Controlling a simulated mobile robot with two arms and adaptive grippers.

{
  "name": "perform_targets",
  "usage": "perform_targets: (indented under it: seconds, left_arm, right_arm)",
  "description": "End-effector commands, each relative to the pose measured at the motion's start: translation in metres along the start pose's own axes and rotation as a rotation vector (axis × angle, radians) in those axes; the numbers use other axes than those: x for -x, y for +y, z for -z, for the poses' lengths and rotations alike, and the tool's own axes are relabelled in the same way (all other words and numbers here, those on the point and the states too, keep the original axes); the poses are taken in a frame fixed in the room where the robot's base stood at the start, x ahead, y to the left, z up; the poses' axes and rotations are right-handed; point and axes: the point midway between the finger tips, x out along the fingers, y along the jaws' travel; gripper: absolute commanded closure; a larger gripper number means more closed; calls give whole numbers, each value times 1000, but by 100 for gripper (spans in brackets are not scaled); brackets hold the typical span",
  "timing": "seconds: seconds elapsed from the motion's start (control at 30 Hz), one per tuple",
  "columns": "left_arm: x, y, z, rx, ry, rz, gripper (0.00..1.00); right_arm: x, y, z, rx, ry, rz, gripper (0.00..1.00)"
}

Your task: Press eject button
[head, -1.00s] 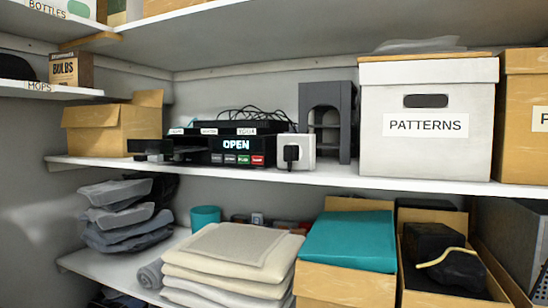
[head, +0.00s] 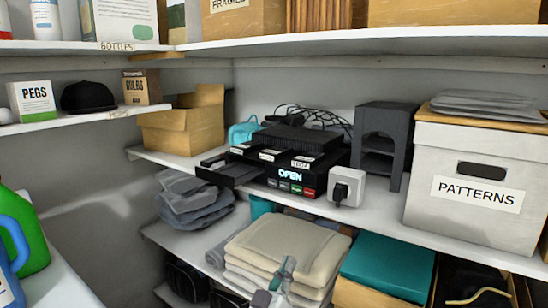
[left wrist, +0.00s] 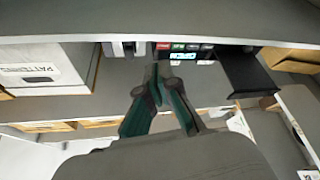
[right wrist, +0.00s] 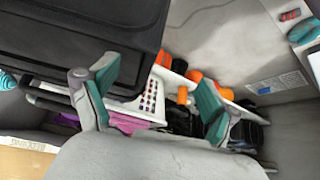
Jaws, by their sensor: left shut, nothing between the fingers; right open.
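A black player (head: 262,172) stands on the middle shelf, its lit display (head: 290,176) reading OPEN. Below the display is a row of small buttons (head: 290,189), two grey, one green and one red. A flat black tray (head: 228,173) sticks out at the player's left. My left gripper (head: 287,268) is shut and empty, below the shelf edge in front of the folded cloths. In the left wrist view, its tips (left wrist: 159,72) are near the red button (left wrist: 163,46), apparently apart from it. My right gripper (right wrist: 163,78) is open and empty, away from the player.
A white plug adapter (head: 347,186) stands right of the player, then a dark grey arch-shaped holder (head: 379,150) and the PATTERNS box (head: 470,190). An open cardboard box (head: 185,130) is to the left. Folded cloths (head: 285,245) lie on the shelf below.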

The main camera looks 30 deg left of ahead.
Motion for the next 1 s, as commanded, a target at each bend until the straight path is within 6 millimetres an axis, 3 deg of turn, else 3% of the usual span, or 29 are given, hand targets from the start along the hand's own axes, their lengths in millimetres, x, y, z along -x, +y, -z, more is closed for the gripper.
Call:
perform_targets:
  seconds: [0.03,0.1,0.3,0.4,0.5,0.7,1.0]
  left_arm:
    - [-20,-3,27,21,25,47,100]
    - [-36,-15,47,49,55,118,100]
    - [-81,-54,97,143,101,360,100]
    - [-97,-74,112,193,93,484,100]
    - [-108,-89,120,236,70,592,100]
    - [-118,-105,122,295,18,723,100]
    - [-117,-110,118,311,0,757,100]
  right_arm:
    - [17,0,-7,0,-38,0,13]
    - [26,1,-26,0,-88,0,13]
    - [69,2,-84,0,-241,-1,13]
    - [94,3,-114,0,-314,-1,13]
    - [118,3,-139,1,-377,-1,13]
    - [148,4,-171,1,-454,-2,13]
    - [153,4,-182,1,-473,-2,13]
